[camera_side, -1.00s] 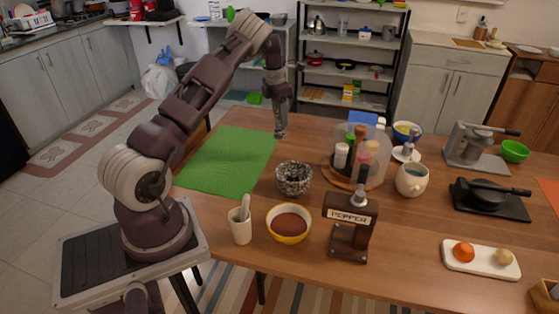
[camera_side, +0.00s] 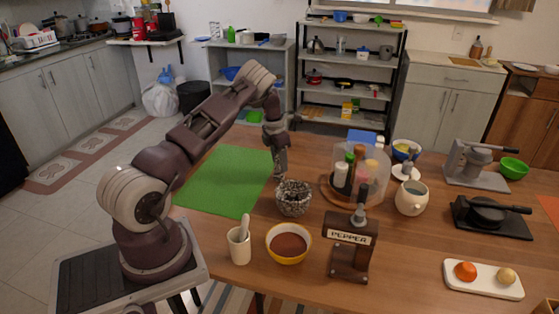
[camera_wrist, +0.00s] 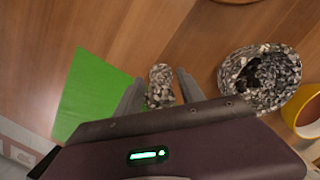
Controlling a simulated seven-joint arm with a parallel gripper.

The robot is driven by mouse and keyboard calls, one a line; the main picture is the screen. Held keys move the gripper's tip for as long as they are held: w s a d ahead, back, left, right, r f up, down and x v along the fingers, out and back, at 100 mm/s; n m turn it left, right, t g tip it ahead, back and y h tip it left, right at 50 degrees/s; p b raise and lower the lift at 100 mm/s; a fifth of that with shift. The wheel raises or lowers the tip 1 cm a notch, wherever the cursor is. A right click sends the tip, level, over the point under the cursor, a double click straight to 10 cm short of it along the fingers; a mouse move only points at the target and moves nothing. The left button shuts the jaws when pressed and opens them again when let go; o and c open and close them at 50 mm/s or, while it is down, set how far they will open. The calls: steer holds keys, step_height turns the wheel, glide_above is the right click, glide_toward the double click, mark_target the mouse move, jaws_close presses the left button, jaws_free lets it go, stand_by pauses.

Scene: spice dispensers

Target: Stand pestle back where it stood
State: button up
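The grey speckled pestle (camera_wrist: 161,84) is between the two fingers of my gripper (camera_wrist: 160,92) in the wrist view, which appear closed on it. Its rounded end points away from the wrist. In the side view my gripper (camera_side: 281,166) points down with the pestle (camera_side: 279,181) below it, just behind and left of the mortar. The speckled mortar (camera_side: 293,207) stands on the table. It also shows in the wrist view (camera_wrist: 232,72), right of the pestle, apart from it, with dark contents. Whether the pestle touches the table cannot be told.
A green mat (camera_side: 222,184) lies left of the mortar. A yellow bowl of brown powder (camera_side: 289,260) and a white cup with a utensil (camera_side: 239,258) stand in front. The spice carousel (camera_side: 330,191) and pepper dispenser (camera_side: 348,265) are to the right.

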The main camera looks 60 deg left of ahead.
steer(key=r, duration=0.3)
steer(key=s+r, duration=0.1)
steer(key=r, duration=0.7)
steer(key=shift+s+r, duration=0.2)
steer(key=d+r+m+t, duration=0.1)
steer(key=d+r+m, duration=0.6)
steer(key=d+r, duration=0.6)
steer(key=s+d+r+m+t+h, duration=0.1)
steer(key=s+d+r+m, duration=0.35)
steer(key=d, duration=0.25)
steer(key=s+d+r+m+h, duration=0.1)
steer(key=s+d+r+m, duration=0.2)
steer(key=d+r+m, duration=0.3)
steer(key=s+d+f+m+t+y, duration=0.1)
steer(key=s+d+m, duration=0.5)
steer(key=s+m, duration=0.3)
steer(key=s+d+f+m+t+y, duration=0.1)
steer(key=s+d+m, duration=0.6)
steer(key=s+m, duration=0.2)
steer(key=s, duration=0.2)
steer(key=shift+s+f, duration=0.3)
steer(key=shift+f, duration=0.05)
